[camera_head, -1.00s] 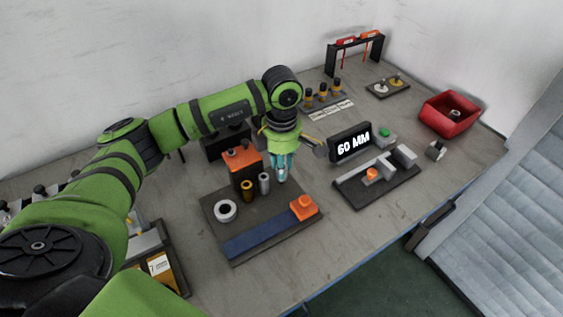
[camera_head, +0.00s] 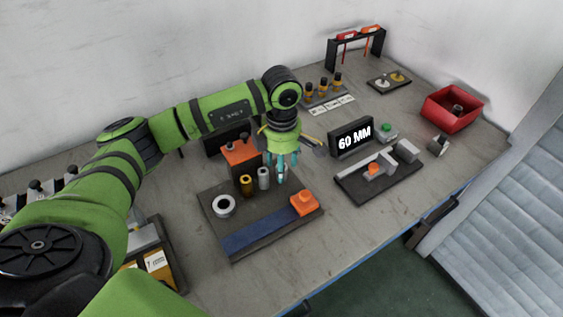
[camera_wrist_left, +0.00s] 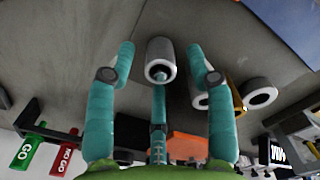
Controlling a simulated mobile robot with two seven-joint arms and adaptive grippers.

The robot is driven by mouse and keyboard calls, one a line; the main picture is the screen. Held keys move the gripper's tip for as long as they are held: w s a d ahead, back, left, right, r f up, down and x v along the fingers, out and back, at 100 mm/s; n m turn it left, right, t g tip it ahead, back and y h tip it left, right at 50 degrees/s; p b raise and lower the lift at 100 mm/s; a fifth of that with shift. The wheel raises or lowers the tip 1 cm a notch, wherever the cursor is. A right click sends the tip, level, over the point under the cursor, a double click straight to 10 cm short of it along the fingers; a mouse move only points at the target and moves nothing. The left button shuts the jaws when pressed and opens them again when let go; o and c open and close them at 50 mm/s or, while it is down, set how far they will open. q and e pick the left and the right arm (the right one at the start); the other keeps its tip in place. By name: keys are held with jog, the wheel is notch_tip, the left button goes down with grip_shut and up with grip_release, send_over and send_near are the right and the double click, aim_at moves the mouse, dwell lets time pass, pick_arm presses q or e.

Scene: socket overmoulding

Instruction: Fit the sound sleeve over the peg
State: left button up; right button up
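My left gripper (camera_head: 282,172) points down over the dark board (camera_head: 275,226), its teal fingers spread. In the left wrist view, a grey sleeve (camera_wrist_left: 160,60) stands between the open fingertips (camera_wrist_left: 160,76), with gaps on both sides. The third finger's tip lies close to its near end; I cannot tell whether they touch. No peg can be made out inside the sleeve. Beside it on the board stand a grey cylinder (camera_head: 264,178), a brass cylinder (camera_head: 246,185) and a white ring (camera_head: 222,206). My right gripper is not in view.
An orange block (camera_head: 304,203) and a blue strip (camera_head: 262,231) lie on the board's front. An orange-topped box (camera_head: 240,152) stands behind the cylinders. To the right are a "60 MM" display (camera_head: 351,137), a gauge fixture (camera_head: 380,178) and a red bin (camera_head: 452,108).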

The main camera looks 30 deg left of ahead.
pick_arm(q)
notch_tip(320, 180, up, 12)
dwell(0.6)
jog(key=shift+s+f, duration=0.1)
dwell(0.4)
